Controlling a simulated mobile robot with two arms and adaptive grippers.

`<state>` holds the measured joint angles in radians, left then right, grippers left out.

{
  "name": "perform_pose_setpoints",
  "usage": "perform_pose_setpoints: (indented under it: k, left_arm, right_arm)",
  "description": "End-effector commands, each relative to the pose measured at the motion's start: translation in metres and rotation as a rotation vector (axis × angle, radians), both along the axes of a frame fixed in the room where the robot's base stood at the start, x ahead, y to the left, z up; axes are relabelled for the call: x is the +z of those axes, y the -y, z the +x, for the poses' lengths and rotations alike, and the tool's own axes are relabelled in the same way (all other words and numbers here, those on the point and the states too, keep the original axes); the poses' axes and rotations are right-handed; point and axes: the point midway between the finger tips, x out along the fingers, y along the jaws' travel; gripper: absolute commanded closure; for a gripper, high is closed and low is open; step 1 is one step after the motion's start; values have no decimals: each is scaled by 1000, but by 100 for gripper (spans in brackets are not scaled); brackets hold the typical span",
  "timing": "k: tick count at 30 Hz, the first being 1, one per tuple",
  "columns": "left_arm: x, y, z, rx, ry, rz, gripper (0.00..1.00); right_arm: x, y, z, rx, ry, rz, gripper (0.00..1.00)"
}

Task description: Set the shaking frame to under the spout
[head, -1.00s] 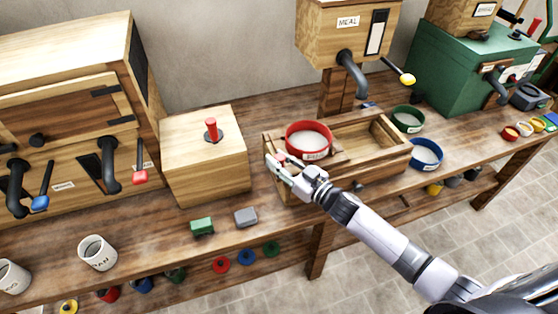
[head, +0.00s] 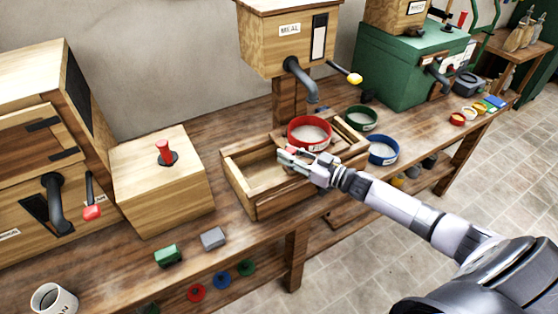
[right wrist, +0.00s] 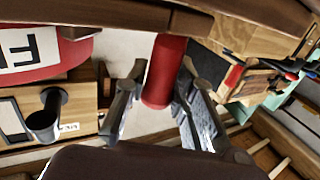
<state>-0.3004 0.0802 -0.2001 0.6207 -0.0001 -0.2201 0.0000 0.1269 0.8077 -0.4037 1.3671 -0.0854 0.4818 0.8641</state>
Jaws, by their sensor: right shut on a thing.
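A red-rimmed sieve (head: 309,134) with pale mesh sits on the wooden shaking frame (head: 342,148), at the right part of a long open wooden box (head: 262,208). The box's left part is empty. The grey spout (head: 301,76) of the MEAL bin (head: 287,45) hangs just above and behind the sieve; exact alignment is hard to tell. My right gripper (head: 286,156) is at the sieve's front left. In the right wrist view its fingers are shut on an upright red handle (right wrist: 165,72), with the red sieve (right wrist: 45,48) beside it. My left gripper is not in view.
A green-rimmed sieve (head: 361,118) and a blue-rimmed one (head: 383,150) stand right of the box. A wooden block with a red knob (head: 166,153) stands left. Green (head: 167,254) and grey (head: 213,238) blocks lie at the front edge.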

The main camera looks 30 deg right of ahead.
Motion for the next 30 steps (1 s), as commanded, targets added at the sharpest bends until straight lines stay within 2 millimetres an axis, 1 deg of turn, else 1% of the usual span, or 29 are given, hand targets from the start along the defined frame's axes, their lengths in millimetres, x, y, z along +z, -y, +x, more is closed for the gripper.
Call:
perform_pose_setpoints:
  k: [4,13,14,15,21,22,30]
  left_arm:
    - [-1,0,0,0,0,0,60]
    - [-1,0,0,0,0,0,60]
    - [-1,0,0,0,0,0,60]
    - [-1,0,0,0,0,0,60]
    - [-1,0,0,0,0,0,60]
    - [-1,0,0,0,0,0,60]
    - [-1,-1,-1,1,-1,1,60]
  right_arm:
    - [1,6,1,-2,1,0,100]
    - [1,9,1,-6,1,-2,100]
    - [2,9,1,-7,1,-2,76]
    - [2,9,1,-7,1,-2,73]
    - [1,8,1,-5,0,-1,60]
    - [1,8,1,-4,0,-1,59]
    - [0,6,0,-2,0,0,59]
